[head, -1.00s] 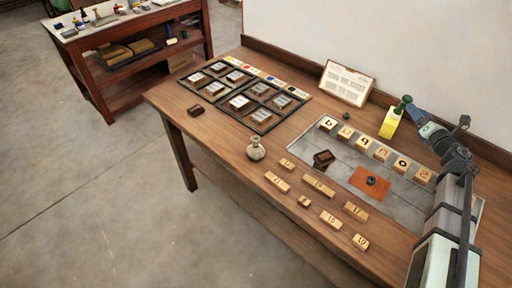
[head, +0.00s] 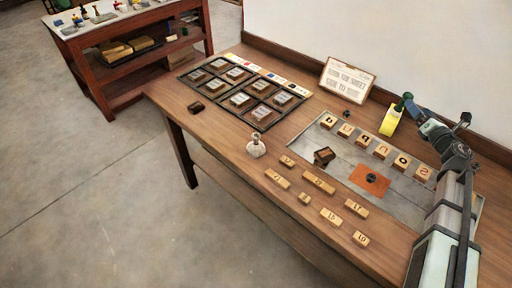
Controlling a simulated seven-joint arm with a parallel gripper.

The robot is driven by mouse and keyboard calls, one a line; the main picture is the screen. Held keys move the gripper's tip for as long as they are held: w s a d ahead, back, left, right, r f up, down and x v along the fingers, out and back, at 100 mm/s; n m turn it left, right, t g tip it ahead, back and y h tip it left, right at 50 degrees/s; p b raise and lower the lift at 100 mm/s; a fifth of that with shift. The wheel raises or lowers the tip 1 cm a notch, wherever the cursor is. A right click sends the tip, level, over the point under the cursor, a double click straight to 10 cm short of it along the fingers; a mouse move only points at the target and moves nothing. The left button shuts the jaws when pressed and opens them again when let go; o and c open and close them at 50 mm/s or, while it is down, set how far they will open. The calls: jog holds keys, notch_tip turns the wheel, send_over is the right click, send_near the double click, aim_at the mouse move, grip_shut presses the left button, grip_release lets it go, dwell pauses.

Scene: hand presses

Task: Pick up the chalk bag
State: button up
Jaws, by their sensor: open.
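The chalk bag (head: 256,147) is a small pale pouch with a narrow tied neck. My gripper (head: 412,106) is at the right, over the back part of the bench, well apart from the bag. It is small in the picture, and it is open with nothing seen between its fingers.
Wooden letter blocks (head: 318,183) lie right of the bag, by a grey plate (head: 335,205). A dark compartment tray (head: 262,115) lies behind it. A card stand (head: 347,80) is at the back.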

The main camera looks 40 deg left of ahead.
jog(key=w+a+r+m+t+h, duration=0.1)
jog(key=a+r+m+t+h, duration=0.15)
jog(key=r+m, duration=0.3)
jog(key=w+a+r+m+t+h, duration=0.1)
jog(key=r+m+t, duration=0.2)
jog(key=r+m, duration=0.3)
jog(key=m+g+h, duration=0.4)
jog(key=m+g, duration=1.1)
jog(key=g, duration=0.4)
send_over(259, 141)
jog(key=w+d, duration=0.1)
jog(key=d, duration=0.5)
jog(key=shift+f, duration=6.1)
jog(key=shift+t, duration=0.25)
jog(key=shift+w+x, duration=0.15)
jog(key=shift+x, duration=3.15)
jog(key=shift+w+x, duration=0.15)
jog(key=shift+x, duration=3.15)
